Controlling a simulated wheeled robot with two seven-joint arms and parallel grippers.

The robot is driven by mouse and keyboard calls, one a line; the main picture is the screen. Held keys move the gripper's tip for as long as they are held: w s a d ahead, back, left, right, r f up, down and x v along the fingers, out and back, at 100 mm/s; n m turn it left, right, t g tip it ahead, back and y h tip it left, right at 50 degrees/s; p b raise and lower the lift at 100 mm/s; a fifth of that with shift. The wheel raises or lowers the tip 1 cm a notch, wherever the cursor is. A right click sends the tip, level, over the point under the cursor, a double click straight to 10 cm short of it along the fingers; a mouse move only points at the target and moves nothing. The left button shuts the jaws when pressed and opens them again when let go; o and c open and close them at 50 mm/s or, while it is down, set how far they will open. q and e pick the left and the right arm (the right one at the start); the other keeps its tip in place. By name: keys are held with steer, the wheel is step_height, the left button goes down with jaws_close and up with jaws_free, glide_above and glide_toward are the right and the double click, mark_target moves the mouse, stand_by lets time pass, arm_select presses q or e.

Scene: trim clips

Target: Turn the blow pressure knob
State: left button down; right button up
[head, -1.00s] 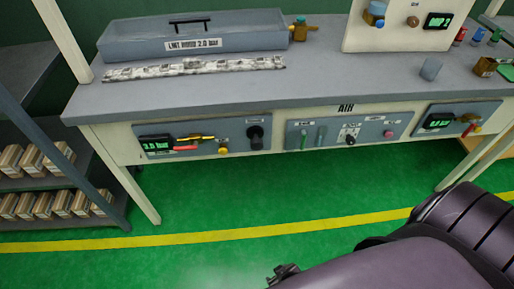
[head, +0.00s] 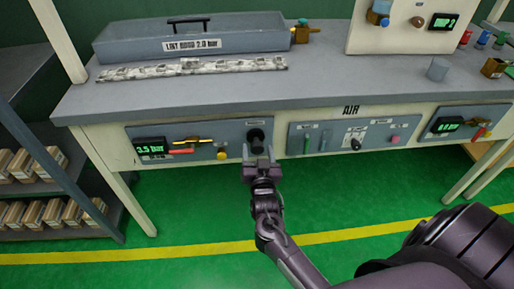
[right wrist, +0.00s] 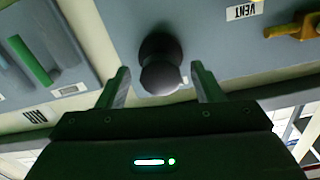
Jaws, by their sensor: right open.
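A black round knob (head: 256,137) sticks out of the left grey panel (head: 185,129) on the front of the bench; its small label is too small to read. A green display (head: 151,146) on that panel reads about 3.5 bar. My right gripper (head: 259,155) is open just in front of and below the knob. In the right wrist view the knob (right wrist: 160,66) stands between the two open fingertips, with a gap on each side; I see no contact. My left gripper is out of view.
A middle panel (head: 330,138) with levers and a small black knob is to the right. The bench top (head: 330,80) is above; green floor lies below.

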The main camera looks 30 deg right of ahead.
steer(key=shift+x, duration=1.15)
steer(key=c, duration=1)
steer(key=shift+o, duration=0.2)
steer(key=shift+n, duration=0.3)
